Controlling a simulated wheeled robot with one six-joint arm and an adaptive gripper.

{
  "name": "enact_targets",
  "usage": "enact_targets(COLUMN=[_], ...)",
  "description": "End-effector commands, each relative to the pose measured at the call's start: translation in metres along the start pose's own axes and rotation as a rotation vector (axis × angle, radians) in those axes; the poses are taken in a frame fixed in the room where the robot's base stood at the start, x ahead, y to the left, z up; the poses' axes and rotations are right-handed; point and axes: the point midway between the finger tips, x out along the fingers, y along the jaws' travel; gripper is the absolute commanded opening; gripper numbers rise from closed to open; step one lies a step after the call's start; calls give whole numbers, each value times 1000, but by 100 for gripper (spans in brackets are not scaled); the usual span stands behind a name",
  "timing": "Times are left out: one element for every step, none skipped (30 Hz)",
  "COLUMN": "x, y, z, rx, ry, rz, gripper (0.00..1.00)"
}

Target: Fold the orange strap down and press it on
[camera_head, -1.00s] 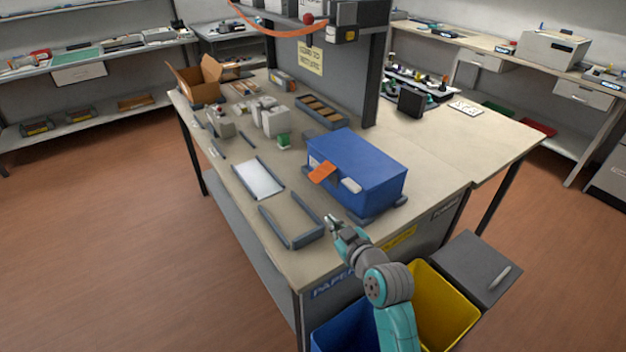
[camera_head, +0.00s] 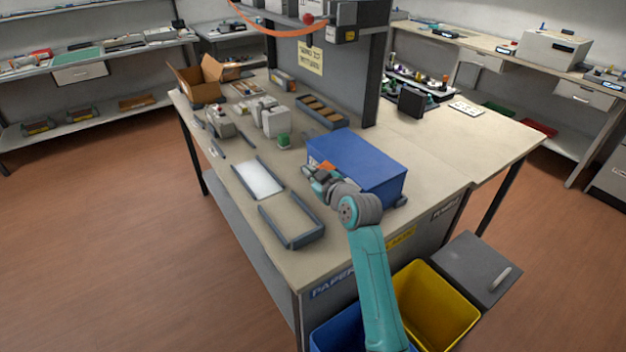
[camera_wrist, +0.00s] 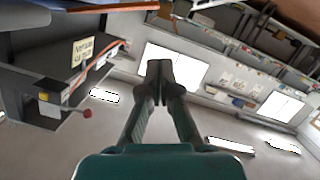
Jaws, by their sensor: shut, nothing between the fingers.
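The blue box (camera_head: 365,165) stands near the right end of the workbench. A small part of the orange strap (camera_head: 327,166) shows at the box's upper left front edge. My gripper and wrist hide the rest, so I cannot tell how far it is folded. My gripper (camera_head: 308,174) is at the front of the box, close to the strap; whether it touches is unclear. In the wrist view my gripper (camera_wrist: 160,72) has its fingers together with nothing between them. The strap cannot be made out clearly there.
An empty dark frame (camera_head: 292,222) and a white sheet in a holder (camera_head: 258,178) lie left of the box. A green-and-grey item (camera_head: 283,140) and an open cardboard box (camera_head: 203,80) are farther back. Blue and yellow bins (camera_head: 440,305) stand below the bench edge.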

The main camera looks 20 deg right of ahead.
Motion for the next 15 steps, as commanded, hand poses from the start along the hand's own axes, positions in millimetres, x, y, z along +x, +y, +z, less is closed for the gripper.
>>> enact_targets(x=[10,15,19,19,20,21,22,22,23,24,24,25,25,25,25], y=[0,0,0,0,0,0,0,0,0,0,0,0,0,0,0], z=[-1,-1,4,11,15,20,24,27,30,32,34,36,37,38,39], rx=[0,0,1,2,2,2,2,2,1,1,1,1,1,1,1], ry=[0,0,-3,-4,-3,-3,-3,-3,-2,-1,-1,-1,-1,-1,-1], rz=[-1,-1,-1,0,1,0,0,0,1,1,1,1,1,1,1], gripper=[0,0,0,0,0,0,0,0,0,0,0,0,0,0,0])
